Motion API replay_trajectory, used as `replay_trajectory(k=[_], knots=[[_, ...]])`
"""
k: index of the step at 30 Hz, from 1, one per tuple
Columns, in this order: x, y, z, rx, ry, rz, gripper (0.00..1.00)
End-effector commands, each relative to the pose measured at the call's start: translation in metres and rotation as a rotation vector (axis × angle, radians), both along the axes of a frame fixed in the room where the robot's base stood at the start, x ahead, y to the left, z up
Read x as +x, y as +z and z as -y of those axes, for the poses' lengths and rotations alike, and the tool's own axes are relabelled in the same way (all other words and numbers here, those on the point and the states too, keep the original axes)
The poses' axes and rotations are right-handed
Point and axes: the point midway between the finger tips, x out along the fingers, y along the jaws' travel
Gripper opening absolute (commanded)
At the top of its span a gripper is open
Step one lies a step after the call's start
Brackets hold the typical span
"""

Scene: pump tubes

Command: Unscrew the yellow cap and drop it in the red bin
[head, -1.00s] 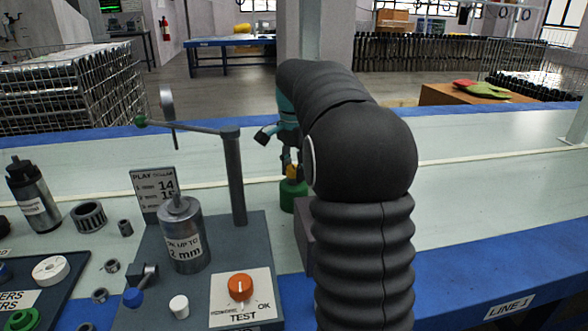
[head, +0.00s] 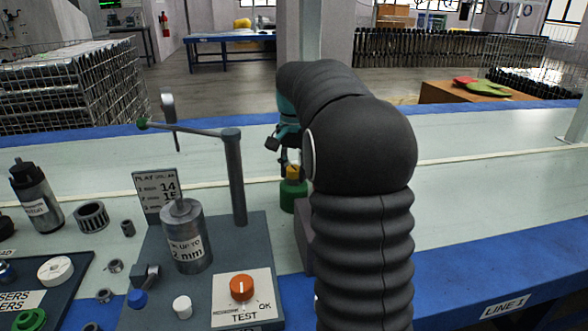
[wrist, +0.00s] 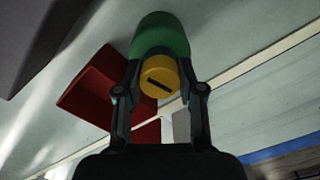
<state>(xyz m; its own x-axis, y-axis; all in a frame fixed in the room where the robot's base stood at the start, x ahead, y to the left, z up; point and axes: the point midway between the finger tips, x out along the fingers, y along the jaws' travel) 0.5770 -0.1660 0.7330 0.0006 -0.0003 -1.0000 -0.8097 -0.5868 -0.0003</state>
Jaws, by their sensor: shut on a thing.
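The yellow cap (wrist: 160,76), with a dark slot across its face, sits at the end of a green cylinder (wrist: 160,36). In the head view the cap (head: 292,171) is on top of the upright green cylinder (head: 293,196). My gripper (wrist: 159,70) is shut on the cap, one finger on each side, as the wrist view shows. In the head view my gripper (head: 289,160) is partly hidden by my arm. The red bin (wrist: 88,88) is beside the green cylinder in the wrist view, partly behind my fingers. I cannot see it in the head view.
A grey post with a lever (head: 235,178) and a metal cylinder (head: 186,238) stand left of my arm. A test panel with an orange knob (head: 241,287) is in front. The pale bench (head: 480,190) is clear on the right.

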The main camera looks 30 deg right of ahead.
Motion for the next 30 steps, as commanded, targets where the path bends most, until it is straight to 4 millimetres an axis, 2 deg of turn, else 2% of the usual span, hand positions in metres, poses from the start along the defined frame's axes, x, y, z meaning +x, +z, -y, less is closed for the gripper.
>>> replay_trajectory(k=[9,20,30], knots=[[-0.0004,0.0014,-0.0001,0.000,0.259,-0.003,0.00],[-0.0002,0.0006,0.0000,0.000,0.291,-0.001,0.00],[-0.0002,0.0000,-0.0001,0.000,0.560,-0.002,0.00]])
